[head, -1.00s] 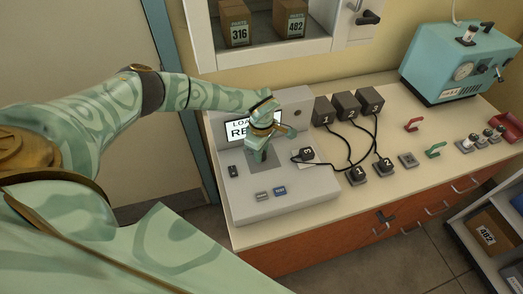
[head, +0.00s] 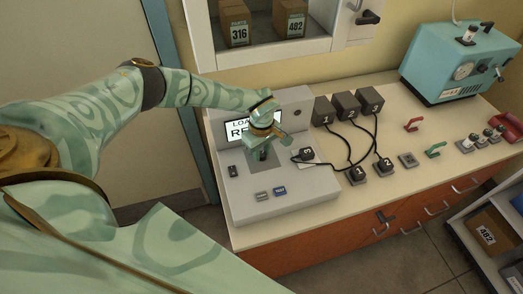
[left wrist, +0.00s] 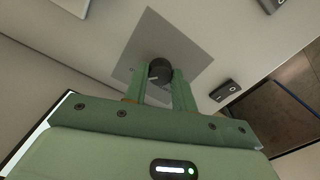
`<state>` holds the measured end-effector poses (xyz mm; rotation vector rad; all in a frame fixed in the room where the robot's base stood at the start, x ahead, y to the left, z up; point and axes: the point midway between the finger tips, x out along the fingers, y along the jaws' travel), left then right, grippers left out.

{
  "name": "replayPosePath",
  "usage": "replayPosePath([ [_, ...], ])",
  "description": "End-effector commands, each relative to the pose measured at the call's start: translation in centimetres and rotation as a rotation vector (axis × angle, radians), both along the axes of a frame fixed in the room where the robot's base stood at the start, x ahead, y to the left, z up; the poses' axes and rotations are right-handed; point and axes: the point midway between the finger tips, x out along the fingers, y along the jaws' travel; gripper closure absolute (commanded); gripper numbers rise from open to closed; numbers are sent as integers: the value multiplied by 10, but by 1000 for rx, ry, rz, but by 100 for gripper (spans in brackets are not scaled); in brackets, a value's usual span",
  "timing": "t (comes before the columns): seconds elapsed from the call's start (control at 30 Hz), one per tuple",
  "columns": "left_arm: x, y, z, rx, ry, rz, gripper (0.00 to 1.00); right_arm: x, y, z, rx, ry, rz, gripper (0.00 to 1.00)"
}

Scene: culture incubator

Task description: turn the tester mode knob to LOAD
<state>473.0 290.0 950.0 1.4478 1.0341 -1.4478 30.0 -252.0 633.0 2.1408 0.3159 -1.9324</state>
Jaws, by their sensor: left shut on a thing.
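The tester (head: 283,205) is the pale console on the left of the bench. Its black mode knob (left wrist: 159,71) has a light pointer line and sits on a grey square plate (left wrist: 189,45) in the left wrist view. My left gripper (head: 262,149) points down over this plate. Its two green fingers are shut on the knob, one on each side, as the left wrist view shows. No knob markings are readable. My right gripper is out of view.
A dark rocker switch (head: 233,171) and a blue button (head: 280,191) are on the console. A plug marked 3 (head: 304,155) lies at its right edge. Black numbered blocks (head: 371,100) with cables stand right of it. A teal machine (head: 460,62) stands farther right.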

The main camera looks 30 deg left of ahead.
Motion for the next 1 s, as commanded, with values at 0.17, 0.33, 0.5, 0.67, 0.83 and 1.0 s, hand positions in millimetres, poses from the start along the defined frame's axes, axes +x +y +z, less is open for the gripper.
replayPosePath([
  [0.17, 0, -2, 1, -3, -1, -1, 66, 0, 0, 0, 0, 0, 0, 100],
  [0.33, 0, -1, 0, -1, -1, 0, 52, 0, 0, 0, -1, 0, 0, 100],
  [0.5, 0, 0, 1, -1, -1, 0, 52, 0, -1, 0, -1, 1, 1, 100],
  [0.67, 1, 0, 18, -1, -2, 0, 52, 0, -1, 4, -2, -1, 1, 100],
  [0.83, 1, 0, 61, 0, -4, -1, 52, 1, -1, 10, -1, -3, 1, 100],
  [1.0, 1, 0, 107, -1, -4, -1, 52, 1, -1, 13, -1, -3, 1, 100],
])
